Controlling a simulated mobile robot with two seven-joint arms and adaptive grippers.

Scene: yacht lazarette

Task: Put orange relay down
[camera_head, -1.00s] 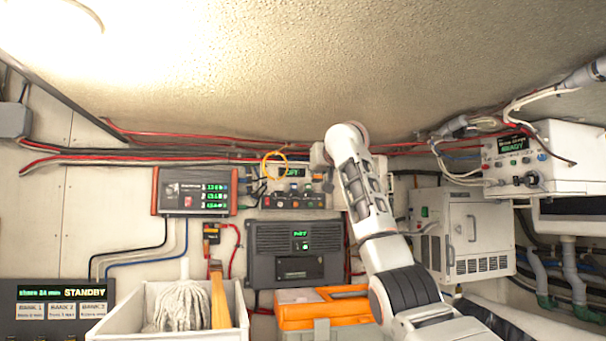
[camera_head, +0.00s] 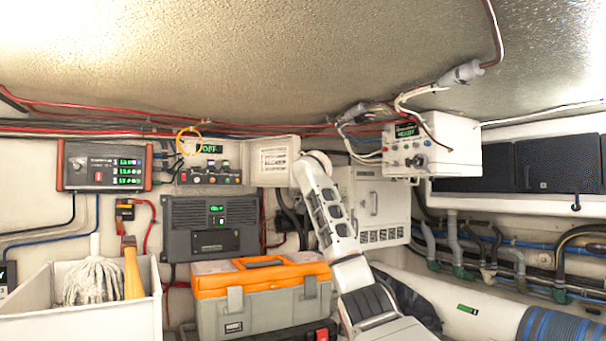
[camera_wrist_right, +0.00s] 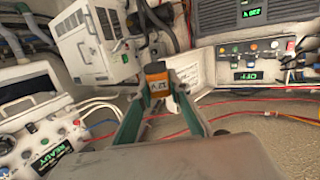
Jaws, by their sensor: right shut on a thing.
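The orange relay (camera_wrist_right: 156,70), a small block with a pale label, shows in the right wrist view. My right gripper (camera_wrist_right: 160,92) is shut on it, with one green-edged finger on either side. The relay is held near the wall units, and I cannot tell whether it touches anything. In the head view my right arm reaches up from the bottom, and its gripper and the relay are hidden. My left gripper is in neither view.
An orange-lidded toolbox (camera_head: 262,300) stands left of my arm, beside a white bin (camera_head: 30,305) with a mop. Behind are a switch panel (camera_head: 210,178), a dark charger unit (camera_head: 212,228), an open pale cover (camera_head: 274,162) and a white cabinet (camera_head: 375,205). Cables run along the wall.

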